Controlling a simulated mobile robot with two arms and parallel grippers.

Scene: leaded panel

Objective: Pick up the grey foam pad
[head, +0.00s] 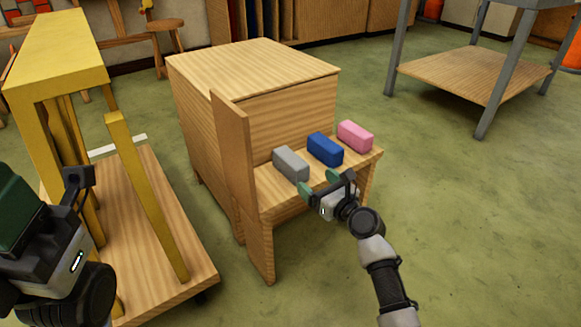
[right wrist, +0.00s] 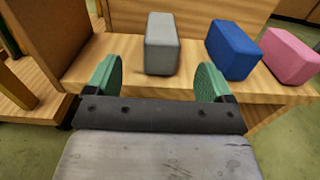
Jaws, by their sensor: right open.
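The grey foam pad (head: 291,165) is a small block lying on the low wooden shelf of a cabinet, at the left end of a row of blocks. In the right wrist view the grey pad (right wrist: 162,44) stands straight ahead, beyond and between the green fingertips. My right gripper (head: 319,187) is open and empty, just in front of the pad and apart from it. Its two fingers also show spread in the right wrist view (right wrist: 160,82). My left gripper (head: 76,180) is partly in view at the left edge; its jaws are not clear.
A blue block (head: 325,149) and a pink block (head: 355,136) lie to the right of the pad on the shelf (head: 272,199). An upright wooden board (head: 243,190) closes the shelf's left side. A yellow frame on a wooden cart (head: 150,222) stands left.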

